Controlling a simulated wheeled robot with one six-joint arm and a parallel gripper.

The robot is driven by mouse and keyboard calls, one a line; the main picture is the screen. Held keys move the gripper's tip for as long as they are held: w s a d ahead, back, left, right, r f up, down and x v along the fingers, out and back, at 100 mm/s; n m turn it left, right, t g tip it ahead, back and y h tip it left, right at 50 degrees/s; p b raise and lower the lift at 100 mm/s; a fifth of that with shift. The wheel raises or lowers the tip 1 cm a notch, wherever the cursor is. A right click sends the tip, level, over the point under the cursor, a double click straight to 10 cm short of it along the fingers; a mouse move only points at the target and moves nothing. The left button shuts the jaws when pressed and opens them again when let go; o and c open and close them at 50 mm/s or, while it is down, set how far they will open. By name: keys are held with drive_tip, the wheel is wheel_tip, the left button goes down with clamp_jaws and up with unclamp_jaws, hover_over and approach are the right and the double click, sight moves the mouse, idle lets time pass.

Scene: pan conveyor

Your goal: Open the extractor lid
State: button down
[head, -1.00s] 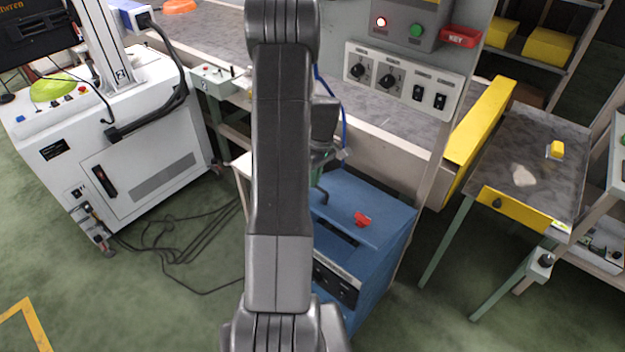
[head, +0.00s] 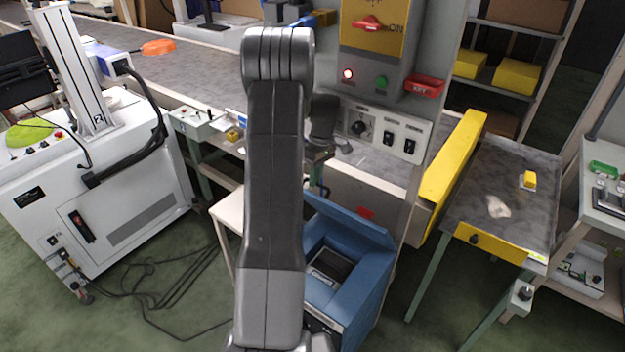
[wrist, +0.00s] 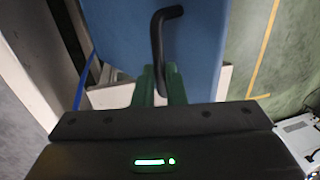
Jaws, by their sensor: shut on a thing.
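The extractor (head: 362,290) is a blue box below the conveyor. In the head view its lid (head: 345,217) is tilted up at the back, and the dark inside (head: 330,265) shows. In the wrist view the blue lid (wrist: 120,30) fills the upper middle, with a black bent handle (wrist: 158,35) on it. My gripper (wrist: 160,82) has green fingers, shut on the handle, which runs down between them. In the head view my arm hides most of the gripper and part of the lid.
A conveyor with a control panel (head: 385,130) stands behind the extractor. A metal table (head: 505,190) with a yellow front is at the right. A white machine (head: 110,215) stands at the left, with cables on the floor.

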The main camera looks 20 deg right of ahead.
drive_tip(key=shift+d+f, duration=0.15)
drive_tip(key=shift+f, duration=0.2)
drive_tip(key=c, duration=1.7)
unclamp_jaws()
drive_tip(key=shift+d, duration=0.1)
drive_tip(key=shift+o, duration=1.1)
drive_tip(key=shift+w+d+f, duration=0.15)
drive_tip(key=shift+w+f, duration=0.05)
drive_tip(key=shift+s+r, duration=0.1)
drive_tip(key=shift+r, duration=0.1)
drive_tip(key=shift+a+f, duration=0.1)
drive_tip(key=shift+a, duration=0.1)
